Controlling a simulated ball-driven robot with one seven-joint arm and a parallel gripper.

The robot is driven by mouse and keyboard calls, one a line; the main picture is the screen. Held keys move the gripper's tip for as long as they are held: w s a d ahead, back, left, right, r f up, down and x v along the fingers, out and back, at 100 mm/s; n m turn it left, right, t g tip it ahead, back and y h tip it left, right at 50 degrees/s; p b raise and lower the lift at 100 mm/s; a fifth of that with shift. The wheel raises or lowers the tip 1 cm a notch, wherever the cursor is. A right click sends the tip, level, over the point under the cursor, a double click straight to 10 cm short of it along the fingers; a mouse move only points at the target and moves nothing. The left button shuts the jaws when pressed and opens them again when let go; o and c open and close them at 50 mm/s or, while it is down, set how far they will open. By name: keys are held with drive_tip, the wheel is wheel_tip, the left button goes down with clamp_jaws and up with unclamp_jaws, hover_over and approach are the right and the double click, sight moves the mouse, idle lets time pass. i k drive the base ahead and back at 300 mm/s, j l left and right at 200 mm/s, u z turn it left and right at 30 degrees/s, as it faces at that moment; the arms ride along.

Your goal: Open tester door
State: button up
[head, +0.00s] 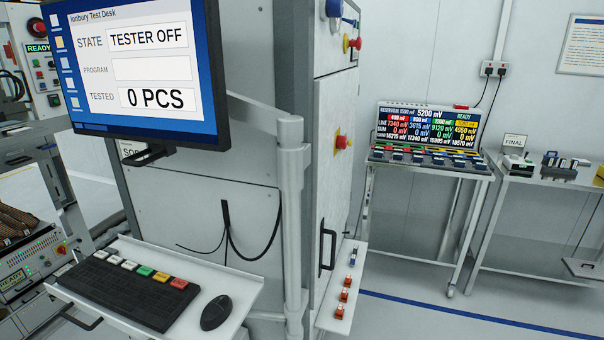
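The tall grey tester cabinet (252,56) stands at the centre, behind a monitor (140,68) that reads "TESTER OFF" and "0 PCS". Its right-hand face (335,185) is seen at a steep angle and carries a vertical black handle (327,250) low down. This panel looks closed and flush, but I cannot tell for certain which panel is the door. A red and yellow knob (343,142) sits higher on the same face. My gripper is not in view.
A keyboard shelf (225,285) with a keyboard (120,290) and mouse (216,313) juts out in front. A grey post (291,200) stands at the cabinet corner. A narrow ledge (328,322) holds several small parts below the handle. Clear floor (440,320) lies right of the cabinet.

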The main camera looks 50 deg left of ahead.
sight(336, 96)
drive_tip(key=i+l+u, duration=0.25)
drive_tip(key=i+u, duration=0.2)
drive_tip(key=i+l+u, duration=0.25)
drive_tip(key=l+u, duration=0.2)
drive_tip(key=i+l+u, duration=0.3)
drive_tip(key=l+u, duration=0.15)
drive_tip(key=i+l+u, duration=0.15)
drive_tip(key=l+u, duration=0.25)
drive_tip(key=l, duration=0.2)
drive_tip(key=i+l+u, duration=0.15)
drive_tip(key=l, duration=0.2)
drive_tip(key=l+u, duration=0.15)
drive_tip(key=l, duration=0.2)
